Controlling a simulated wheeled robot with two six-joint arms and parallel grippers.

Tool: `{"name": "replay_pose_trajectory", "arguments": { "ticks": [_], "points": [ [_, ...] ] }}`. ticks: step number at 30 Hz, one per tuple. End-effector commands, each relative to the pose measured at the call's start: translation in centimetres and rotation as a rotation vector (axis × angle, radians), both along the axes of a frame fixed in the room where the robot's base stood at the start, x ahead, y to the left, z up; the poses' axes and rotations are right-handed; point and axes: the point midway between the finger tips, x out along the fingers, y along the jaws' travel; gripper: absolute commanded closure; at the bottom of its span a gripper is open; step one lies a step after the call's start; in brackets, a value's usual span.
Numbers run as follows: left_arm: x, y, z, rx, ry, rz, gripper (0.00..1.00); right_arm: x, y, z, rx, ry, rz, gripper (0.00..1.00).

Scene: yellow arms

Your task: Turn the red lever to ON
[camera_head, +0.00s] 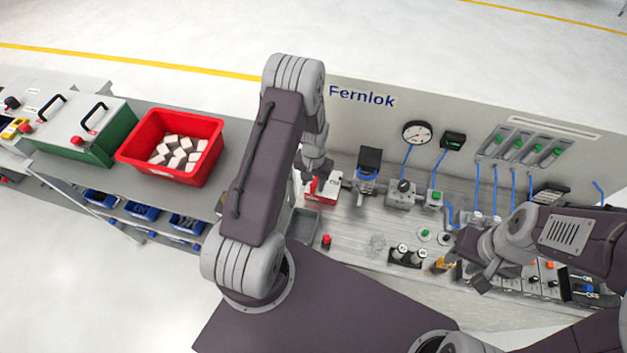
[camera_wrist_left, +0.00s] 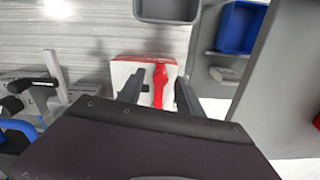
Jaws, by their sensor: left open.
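The red lever (camera_wrist_left: 160,82) shows in the left wrist view, on a white box with red edges (camera_wrist_left: 121,72). In the head view this box (camera_head: 326,188) stands on the bench under the left arm, and its lever is largely hidden there. My left gripper (camera_wrist_left: 158,92) is open, with one finger on each side of the lever in that view. I cannot tell whether either finger touches it. The box's ON marking is not readable. In the head view my left gripper (camera_head: 311,180) is just above the box. My right gripper (camera_head: 478,277) hangs over the bench's right part; its jaw opening is unclear.
A grey tray (camera_head: 304,223) and a red button (camera_head: 326,241) lie near the box. A black-topped device (camera_head: 369,160), a valve block (camera_head: 401,195) and a gauge (camera_head: 417,134) stand to its right. A red bin (camera_head: 171,143) of white blocks is on the left bench.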

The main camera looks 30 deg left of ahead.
Motion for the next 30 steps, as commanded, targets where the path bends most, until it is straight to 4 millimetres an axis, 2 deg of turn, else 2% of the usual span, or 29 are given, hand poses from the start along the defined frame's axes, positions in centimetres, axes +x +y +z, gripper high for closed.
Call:
{"name": "replay_pose_trajectory", "arguments": {
  "ticks": [8, 11, 13, 30],
  "points": [
    [0.05, 0.01, -0.40, 0.000, -0.002, 0.000, 0.58, -0.03, 0.00, 0.06, 0.000, 0.000, 0.000, 0.64],
    [0.04, 0.01, -0.39, 0.000, -0.002, 0.000, 0.80, -0.03, 0.00, 0.06, 0.000, 0.000, 0.000, 0.64],
    [0.03, -0.01, -0.39, 0.000, -0.001, 0.000, 0.99, -0.03, 0.00, 0.06, 0.000, 0.000, 0.000, 0.64],
    [0.03, 0.01, -0.33, 0.000, -0.001, 0.000, 1.00, -0.02, 0.00, 0.08, 0.000, 0.000, 0.000, 0.64]
  ]
}}
